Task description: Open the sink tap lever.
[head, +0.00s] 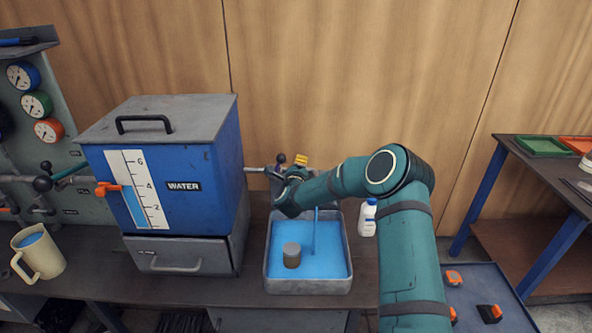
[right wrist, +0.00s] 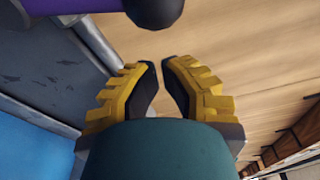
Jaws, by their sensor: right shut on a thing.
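The sink (head: 345,262) is a grey metal basin with blue water. A tap pipe (head: 254,169) runs right from the blue water tank towards my right gripper. The tap lever has a dark ball knob (head: 281,158); in the right wrist view a dark ball (right wrist: 155,10) on a purple bar shows just past the fingertips. My right gripper (head: 301,160) is at the lever, its yellow fingers (right wrist: 161,75) nearly together and shut on it; the contact itself is hard to see. My wrist hides the spout. A thin blue vertical streak (head: 315,232) stands over the sink water.
The blue water tank (head: 190,165) stands left of the sink. A grey-brown cylinder (head: 292,256) stands in the basin. A white bottle (head: 367,218) is just right of it, by my arm. A beige mug (head: 38,254) is far left. A wooden wall is close behind.

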